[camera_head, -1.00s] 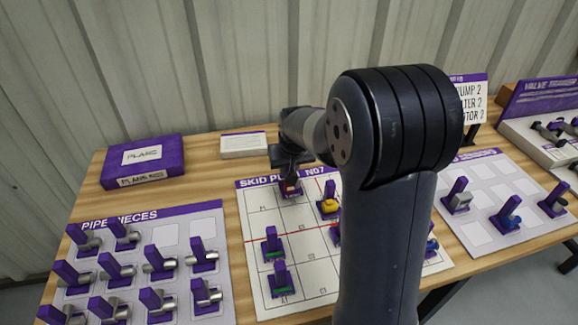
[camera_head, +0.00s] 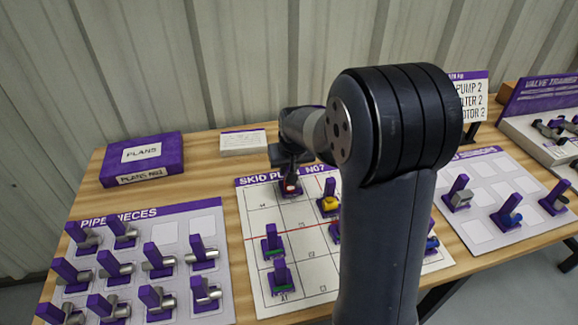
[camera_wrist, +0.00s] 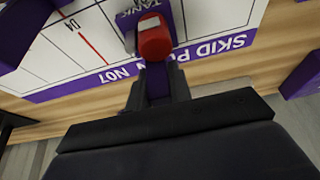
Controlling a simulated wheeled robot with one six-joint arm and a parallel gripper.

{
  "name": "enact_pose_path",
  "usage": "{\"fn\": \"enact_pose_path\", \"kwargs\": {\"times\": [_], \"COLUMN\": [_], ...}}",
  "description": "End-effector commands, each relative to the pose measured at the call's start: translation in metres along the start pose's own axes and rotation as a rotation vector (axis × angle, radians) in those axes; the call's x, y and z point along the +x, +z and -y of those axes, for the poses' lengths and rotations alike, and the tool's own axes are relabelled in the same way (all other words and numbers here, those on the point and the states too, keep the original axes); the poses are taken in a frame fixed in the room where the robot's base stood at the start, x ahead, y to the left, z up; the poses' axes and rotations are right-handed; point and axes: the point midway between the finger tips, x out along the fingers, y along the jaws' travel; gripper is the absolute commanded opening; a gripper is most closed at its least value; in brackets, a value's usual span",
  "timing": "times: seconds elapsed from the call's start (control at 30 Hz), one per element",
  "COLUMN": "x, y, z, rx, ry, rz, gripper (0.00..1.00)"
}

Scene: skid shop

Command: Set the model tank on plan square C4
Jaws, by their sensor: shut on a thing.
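The model tank is a red rounded cylinder on a purple piece with an upright purple handle. In the wrist view the red tank (camera_wrist: 154,38) is just beyond my fingers, with a "TANK" label beside it. My gripper (camera_wrist: 158,85) is shut on its purple handle. In the head view the tank (camera_head: 291,186) is at the top row of the skid plan, just below its purple header, under my gripper (camera_head: 291,170). I cannot tell whether its base touches the board. The white skid plan board (camera_head: 252,218) is partly hidden by my arm, and the square's label under the tank is hidden.
A yellow piece (camera_head: 329,204) stands close to the tank's right. Green pieces (camera_head: 272,244) stand nearer on the plan. The pipe pieces board (camera_head: 130,232) is at left, another piece board (camera_head: 485,235) at right. A purple plans box (camera_head: 142,158) lies at back left.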

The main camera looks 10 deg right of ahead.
Motion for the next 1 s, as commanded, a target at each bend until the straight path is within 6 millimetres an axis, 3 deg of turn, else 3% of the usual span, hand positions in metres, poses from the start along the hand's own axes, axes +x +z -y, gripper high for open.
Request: {"fn": "enact_pose_path", "kwargs": {"times": [0.47, 0.5, 0.8, 1.0], "x": [0.0071, 0.0068, 0.0067, 0.0069], "y": [0.0028, 0.0026, 0.0027, 0.0030], "z": [0.0000, 0.0000, 0.0000, 0.0000], "rx": [0.000, 0.000, 0.000, 0.000], "ry": [0.000, 0.000, 0.000, 0.000], "rz": [-0.001, -0.001, 0.000, 0.001], "gripper": [0.00, 0.21, 0.45, 0.45]}}
